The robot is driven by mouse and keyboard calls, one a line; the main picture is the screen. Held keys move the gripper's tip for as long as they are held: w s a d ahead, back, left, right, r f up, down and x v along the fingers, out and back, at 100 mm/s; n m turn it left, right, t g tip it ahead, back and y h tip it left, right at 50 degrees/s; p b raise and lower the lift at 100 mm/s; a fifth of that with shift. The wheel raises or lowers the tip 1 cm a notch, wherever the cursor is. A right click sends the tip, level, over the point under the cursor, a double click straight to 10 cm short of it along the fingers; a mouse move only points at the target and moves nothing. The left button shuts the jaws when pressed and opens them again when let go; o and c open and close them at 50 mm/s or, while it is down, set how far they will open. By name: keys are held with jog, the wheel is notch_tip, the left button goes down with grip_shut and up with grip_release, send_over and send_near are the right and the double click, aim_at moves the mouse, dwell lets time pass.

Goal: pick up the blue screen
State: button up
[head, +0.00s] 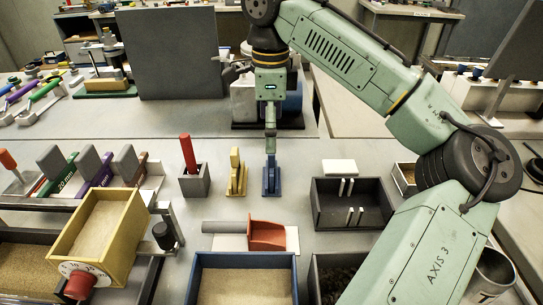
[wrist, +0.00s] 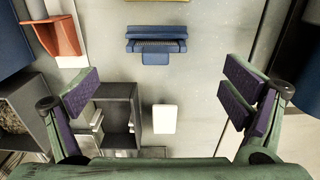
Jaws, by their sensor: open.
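The blue screen (head: 271,179) stands upright on the grey bench in the head view, just right of a yellow piece of similar shape. In the wrist view the blue screen (wrist: 156,45) lies near the top centre, with a ribbed strip and a small tab. My gripper (head: 270,146) points down, close above or behind the screen in the head view; the exact gap cannot be told. The screen is beyond the fingertips.
The yellow piece (head: 236,172) is close to the screen's left. A red-handled tool stands in a grey block (head: 195,180). A dark divided box (head: 327,215) and a white block (head: 339,167) are to the right. A red scoop (head: 267,236) lies in front.

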aim_at(272, 165)
jog(key=f, duration=0.3)
jog(key=shift+s+f, duration=0.2)
jog(key=shift+f, duration=0.15)
jog(key=shift+d+f+p, duration=0.1)
jog(key=shift+f+p, duration=1)
jog(key=shift+f, duration=1.8)
jog(key=c, duration=1.2)
